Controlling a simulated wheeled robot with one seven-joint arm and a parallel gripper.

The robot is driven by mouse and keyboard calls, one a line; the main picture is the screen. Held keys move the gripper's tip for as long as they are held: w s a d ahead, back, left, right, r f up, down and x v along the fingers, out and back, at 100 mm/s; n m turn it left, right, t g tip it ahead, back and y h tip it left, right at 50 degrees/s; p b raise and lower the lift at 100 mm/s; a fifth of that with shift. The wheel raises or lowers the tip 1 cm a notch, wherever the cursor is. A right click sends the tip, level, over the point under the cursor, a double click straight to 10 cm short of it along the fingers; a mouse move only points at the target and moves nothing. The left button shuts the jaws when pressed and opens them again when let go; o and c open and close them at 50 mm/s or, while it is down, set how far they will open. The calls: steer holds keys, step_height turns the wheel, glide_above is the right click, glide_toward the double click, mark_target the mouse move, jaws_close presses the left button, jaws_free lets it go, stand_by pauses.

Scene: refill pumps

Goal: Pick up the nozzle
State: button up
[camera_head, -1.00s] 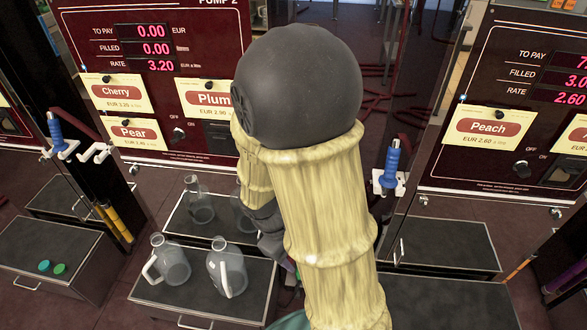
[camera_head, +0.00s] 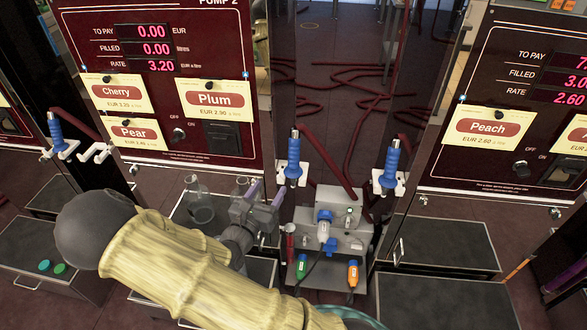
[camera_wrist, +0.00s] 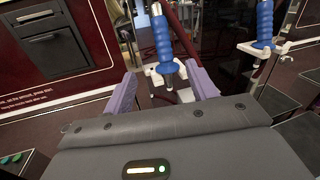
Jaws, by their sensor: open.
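A blue-handled nozzle (camera_head: 294,158) hangs upright in a white holder on the dark post right of pump 2. In the wrist view this nozzle (camera_wrist: 162,42) stands ahead, its lower end lined up between my two purple fingers. My gripper (camera_head: 267,194) is open and empty, just left of and a little below that nozzle. In the wrist view my gripper (camera_wrist: 163,88) shows its fingers spread apart; I cannot tell exactly how far the nozzle is from them. A second blue nozzle (camera_head: 391,164) hangs to the right, and a third (camera_head: 56,130) at far left.
A grey box (camera_head: 335,210) with a blue-and-white connector stands below the nozzles, with green (camera_head: 301,265) and orange (camera_head: 353,273) handles under it. A clear jug (camera_head: 198,205) stands on a dark platform. Pump panels flank both sides. Red hoses lie on the floor behind.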

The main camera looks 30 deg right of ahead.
mark_target(292, 157)
steer(key=x, duration=1.2)
steer(key=shift+d, duration=0.15)
steer(key=shift+w+d, duration=0.1)
steer(key=x, duration=0.5)
steer(key=shift+f, duration=0.3)
steer(key=c, duration=1.2)
steer(key=shift+r, duration=0.1)
